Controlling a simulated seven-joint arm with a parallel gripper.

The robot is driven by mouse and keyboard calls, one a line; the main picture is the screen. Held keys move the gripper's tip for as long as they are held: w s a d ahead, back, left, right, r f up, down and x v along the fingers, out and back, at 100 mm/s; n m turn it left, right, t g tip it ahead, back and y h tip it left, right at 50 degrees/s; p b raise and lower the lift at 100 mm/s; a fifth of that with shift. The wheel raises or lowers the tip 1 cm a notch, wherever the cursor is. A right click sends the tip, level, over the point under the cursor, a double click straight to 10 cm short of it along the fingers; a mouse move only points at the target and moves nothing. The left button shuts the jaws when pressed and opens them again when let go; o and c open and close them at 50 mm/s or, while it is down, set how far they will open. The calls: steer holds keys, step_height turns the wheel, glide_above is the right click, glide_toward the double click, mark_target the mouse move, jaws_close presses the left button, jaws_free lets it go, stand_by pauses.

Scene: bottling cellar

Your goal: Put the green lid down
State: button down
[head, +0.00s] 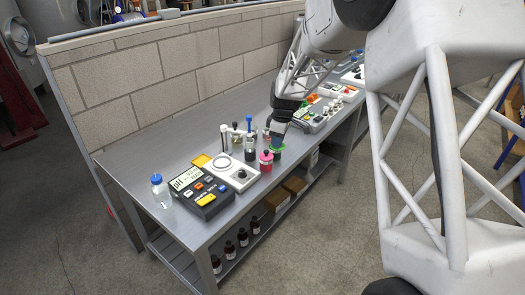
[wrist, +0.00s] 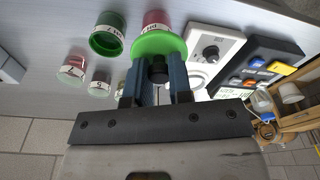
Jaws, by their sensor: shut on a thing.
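The green lid (wrist: 150,43) is a bright round disc in the wrist view. My gripper (wrist: 159,68) is shut on it, with a blue finger on each side of a dark knob. In the head view the lid (head: 276,149) shows at the tip of my gripper (head: 279,141), low over the bench among the jars. A dark green jar (wrist: 108,37) with a label stands beside the lid in the wrist view. Whether the lid touches anything is unclear.
Two small labelled jars (wrist: 74,68) stand to the left in the wrist view. A white stirrer (head: 232,174), a pH meter (head: 201,193) and a blue-capped bottle (head: 161,193) stand on the steel bench (head: 138,160). A brick wall (head: 165,69) runs behind. Bare bench lies at the back left.

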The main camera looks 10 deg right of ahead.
step_height(320, 180, up, 6)
glide_above(260, 149)
steer(key=shift+s+d+f+m, duration=0.15)
steer(key=shift+d+f+m, duration=0.05)
steer(key=shift+m, duration=0.2)
step_height(260, 149, down, 14)
steer(key=shift+f, duration=0.1)
stand_by(0.4)
steer(key=shift+f, duration=1.9)
steer(key=shift+f, duration=0.15)
steer(key=c, duration=1)
jaws_free()
steer(key=shift+c, duration=0.2)
steer(key=shift+r, duration=0.2)
